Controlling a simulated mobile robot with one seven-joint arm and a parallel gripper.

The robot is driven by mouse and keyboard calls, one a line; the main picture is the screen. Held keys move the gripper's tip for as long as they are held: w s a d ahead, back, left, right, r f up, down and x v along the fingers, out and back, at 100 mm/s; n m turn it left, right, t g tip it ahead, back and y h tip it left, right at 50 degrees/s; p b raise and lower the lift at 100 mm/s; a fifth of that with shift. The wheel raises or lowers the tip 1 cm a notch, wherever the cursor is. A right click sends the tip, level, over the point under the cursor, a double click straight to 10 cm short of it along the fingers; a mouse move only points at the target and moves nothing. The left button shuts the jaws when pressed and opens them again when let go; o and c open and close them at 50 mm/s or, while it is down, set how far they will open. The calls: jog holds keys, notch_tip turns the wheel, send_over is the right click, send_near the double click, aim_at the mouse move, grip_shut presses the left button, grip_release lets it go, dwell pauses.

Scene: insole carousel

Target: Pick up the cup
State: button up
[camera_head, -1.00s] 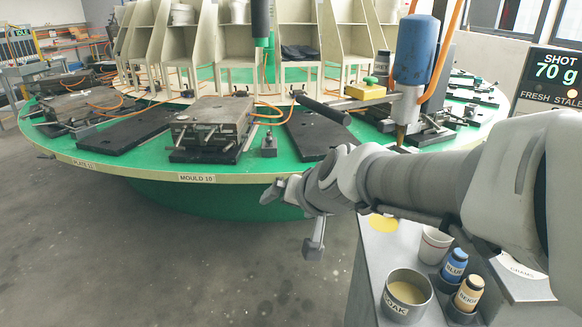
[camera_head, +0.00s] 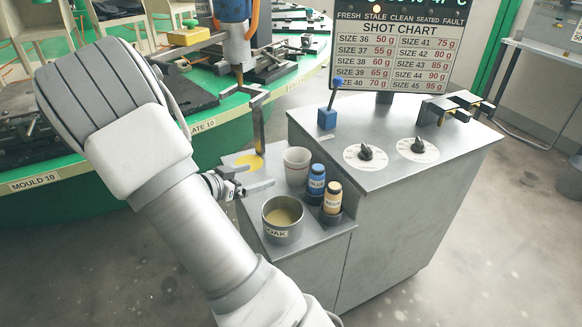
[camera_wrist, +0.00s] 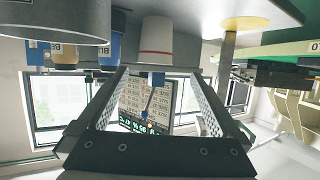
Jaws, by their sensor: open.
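The white cup (camera_head: 297,168) stands upright on the lower grey shelf of the cabinet. In the wrist view, which is upside down, the cup (camera_wrist: 157,40) hangs at the top middle, ahead of the fingertips and between their lines. My gripper (camera_head: 252,180) is left of the cup at low height, its fingers pointing towards it. It is open and empty, with a gap to the cup. In the wrist view both fingers (camera_wrist: 157,76) are spread apart.
A SOAK pot (camera_head: 283,232) stands in front of the cup. The blue bottle (camera_head: 316,182) and beige bottle (camera_head: 332,200) stand close on its right. A yellow disc (camera_head: 240,161) lies behind my gripper, under a nozzle (camera_head: 258,130). The higher cabinet top (camera_head: 400,185) rises to the right.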

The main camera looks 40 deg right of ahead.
aim_at(297, 166)
jog(key=b+x, duration=0.2)
jog(key=x, duration=0.4)
jog(key=b+x, duration=0.2)
jog(key=x, duration=0.3)
jog(key=b+x, duration=0.1)
jog(key=x, duration=0.5)
jog(key=shift+s+d+f+b, duration=0.1)
jog(key=shift+s+d+b, duration=0.2)
jog(key=shift+d+b, duration=0.1)
jog(key=shift+a, duration=0.1)
jog(key=shift+c, duration=0.3)
jog(key=c, duration=0.9)
